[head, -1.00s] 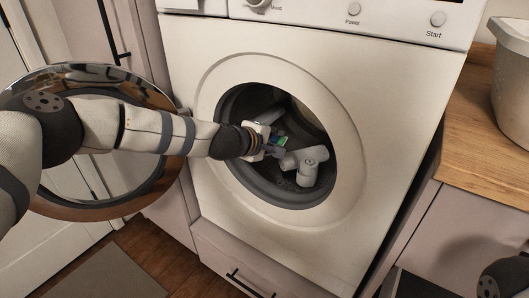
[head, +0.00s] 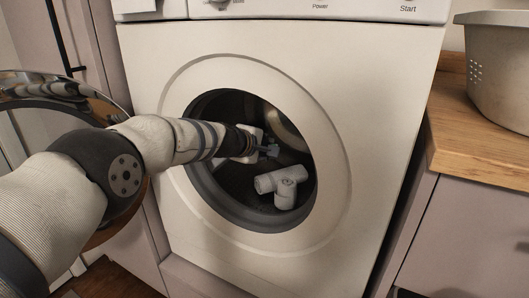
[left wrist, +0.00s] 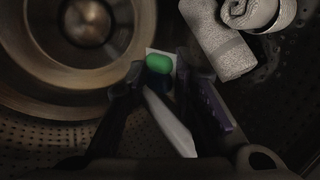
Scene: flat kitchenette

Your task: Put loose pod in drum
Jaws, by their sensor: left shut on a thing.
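The pod (left wrist: 160,63), with green on a white and dark body, is between the fingers of my left gripper (left wrist: 165,72) in the left wrist view. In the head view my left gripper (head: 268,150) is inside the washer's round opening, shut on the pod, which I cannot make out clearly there. The drum (left wrist: 50,142) has a perforated metal wall with a round hub at its back. The gripper is inside the drum, above and left of the rolled white towels. My right gripper is out of view.
Rolled white towels (head: 284,187) lie low in the drum, also in the left wrist view (left wrist: 225,42). The washer door (head: 60,90) stands open at the left, behind my arm. A grey basket (head: 495,75) stands on the wooden counter (head: 455,115) at the right.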

